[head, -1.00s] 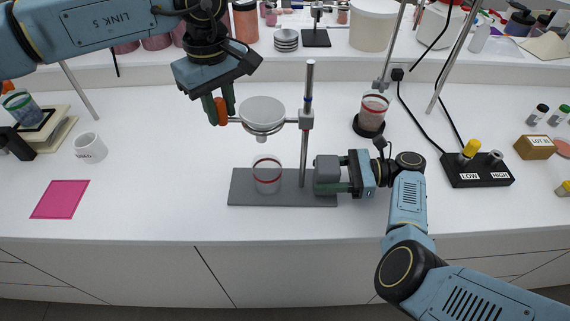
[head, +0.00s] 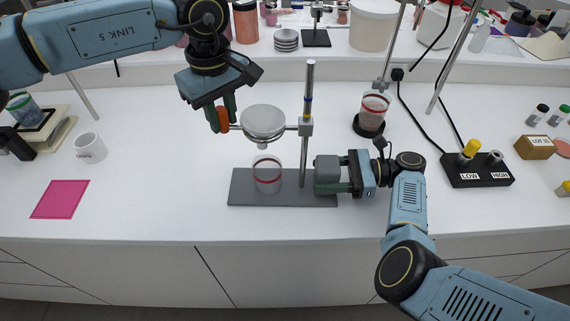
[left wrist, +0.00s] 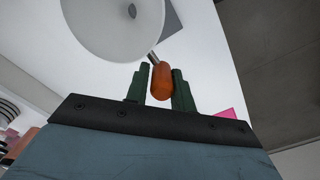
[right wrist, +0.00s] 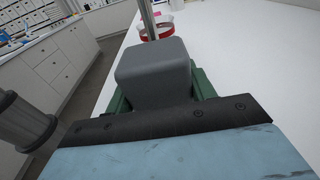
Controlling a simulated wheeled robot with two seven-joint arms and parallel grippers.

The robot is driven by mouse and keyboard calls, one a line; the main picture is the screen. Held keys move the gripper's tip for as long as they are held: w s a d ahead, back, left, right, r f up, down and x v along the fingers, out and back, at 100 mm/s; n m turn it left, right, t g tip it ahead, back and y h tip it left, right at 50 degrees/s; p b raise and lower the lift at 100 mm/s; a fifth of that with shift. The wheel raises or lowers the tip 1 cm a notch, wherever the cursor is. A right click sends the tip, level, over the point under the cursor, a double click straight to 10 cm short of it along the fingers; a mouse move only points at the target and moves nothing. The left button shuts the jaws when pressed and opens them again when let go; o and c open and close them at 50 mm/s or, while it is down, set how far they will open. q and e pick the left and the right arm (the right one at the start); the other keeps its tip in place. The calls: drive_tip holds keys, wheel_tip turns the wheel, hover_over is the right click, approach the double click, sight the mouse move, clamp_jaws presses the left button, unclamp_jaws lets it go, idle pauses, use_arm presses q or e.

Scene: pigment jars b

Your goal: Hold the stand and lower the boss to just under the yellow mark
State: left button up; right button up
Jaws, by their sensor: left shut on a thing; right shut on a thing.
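The stand has a grey base plate (head: 245,190) and an upright rod (head: 304,160). The boss (head: 305,127) sits on the rod below small coloured bands; the yellow one is too small to place exactly. My left gripper (head: 222,118) is shut on the orange handle (left wrist: 161,82) at the arm's left end. My right gripper (head: 335,175) is shut on a grey block (right wrist: 153,72) at the base's right end.
A red-rimmed beaker (head: 373,112) stands on a dark round base behind right. A black switch box (head: 477,171) with cables is at right. A white mug (head: 90,148) and pink sheet (head: 60,199) lie left. The bench front is clear.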

use_arm(q)
drive_tip(key=o, duration=0.9)
drive_tip(key=shift+s+f, duration=0.1)
drive_tip(key=shift+s, duration=0.05)
use_arm(e)
drive_tip(key=shift+s+d+f, duration=0.1)
drive_tip(key=shift+s+f, duration=0.05)
drive_tip(key=shift+f, duration=0.25)
use_arm(q)
drive_tip(key=shift+r, duration=0.3)
wheel_tip(320, 180, up, 12)
drive_tip(key=shift+f, duration=0.25)
